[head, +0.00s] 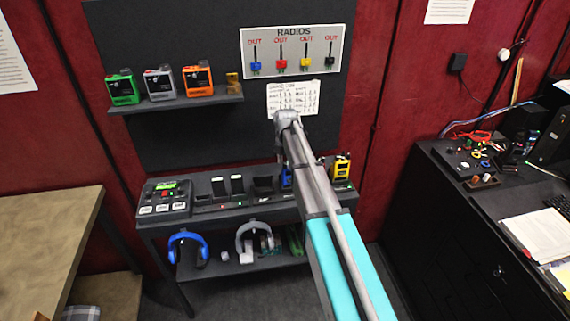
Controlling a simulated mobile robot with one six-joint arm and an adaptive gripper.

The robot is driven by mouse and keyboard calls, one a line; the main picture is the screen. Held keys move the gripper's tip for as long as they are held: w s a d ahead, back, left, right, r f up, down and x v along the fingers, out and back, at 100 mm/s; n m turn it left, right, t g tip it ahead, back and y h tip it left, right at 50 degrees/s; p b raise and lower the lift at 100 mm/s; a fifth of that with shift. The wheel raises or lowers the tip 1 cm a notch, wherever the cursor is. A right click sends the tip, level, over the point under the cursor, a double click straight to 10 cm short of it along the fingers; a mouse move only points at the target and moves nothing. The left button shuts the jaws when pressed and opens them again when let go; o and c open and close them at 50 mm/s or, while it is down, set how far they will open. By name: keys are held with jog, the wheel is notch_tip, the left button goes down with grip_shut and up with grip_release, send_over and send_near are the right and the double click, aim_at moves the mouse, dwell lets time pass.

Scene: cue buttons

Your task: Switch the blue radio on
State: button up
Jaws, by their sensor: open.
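A blue radio (286,177) stands in the row at the back of the dark bench under the board. My grey and teal arm crosses in front of that row and hides part of it, so the radio's controls cannot be made out. The arm reaches up from the bottom of the view to a grey joint in front of the board. No gripper fingers can be made out in this view.
A yellow radio (341,168) stands right of the arm. A button box (165,198) sits at the bench's left. Above are a shelf (175,102) with several coloured boxes and a RADIOS board (292,70). A blue headset (188,243) hangs below. A cluttered desk (440,200) stands right.

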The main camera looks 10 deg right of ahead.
grip_shut()
jog(key=shift+m, duration=0.5)
jog(key=m, duration=1.1)
dwell(0.4)
dwell(0.4)
